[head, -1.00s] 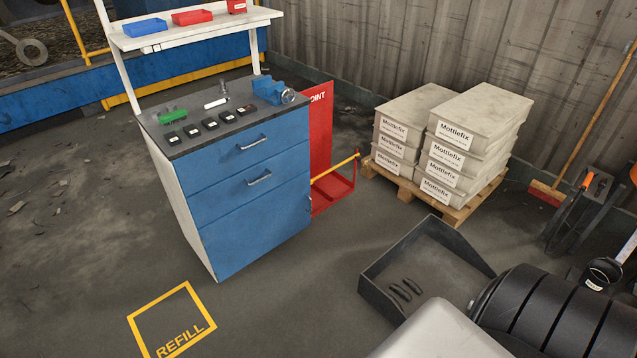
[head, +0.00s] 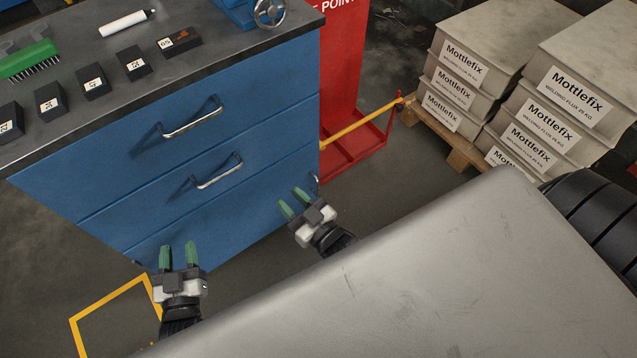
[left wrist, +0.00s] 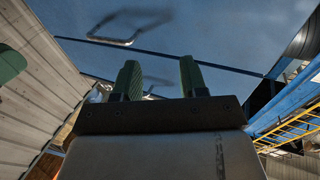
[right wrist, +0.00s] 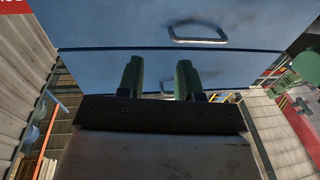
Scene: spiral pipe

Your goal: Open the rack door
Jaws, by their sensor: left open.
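A blue cabinet stands in front of me; its lowest front panel (head: 232,216) looks like a door, with a small metal handle (head: 315,181) at its right edge. No other rack door shows clearly. My left gripper (head: 178,251) is open and empty in front of the cabinet's lower left part. My right gripper (head: 292,201) is open and empty, left of the small handle and apart from it as far as I can tell. The right wrist view shows its two green fingers (right wrist: 157,80) spread before the blue front. The left wrist view shows the left fingers (left wrist: 159,80) likewise.
Two drawers with bar handles, upper (head: 192,119) and middle (head: 217,172), sit above the panel. A red stand (head: 345,85) with a yellow bar is right of the cabinet. Stacked Mottlefix boxes (head: 455,75) stand further right. Yellow floor marking (head: 105,303) lies at lower left.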

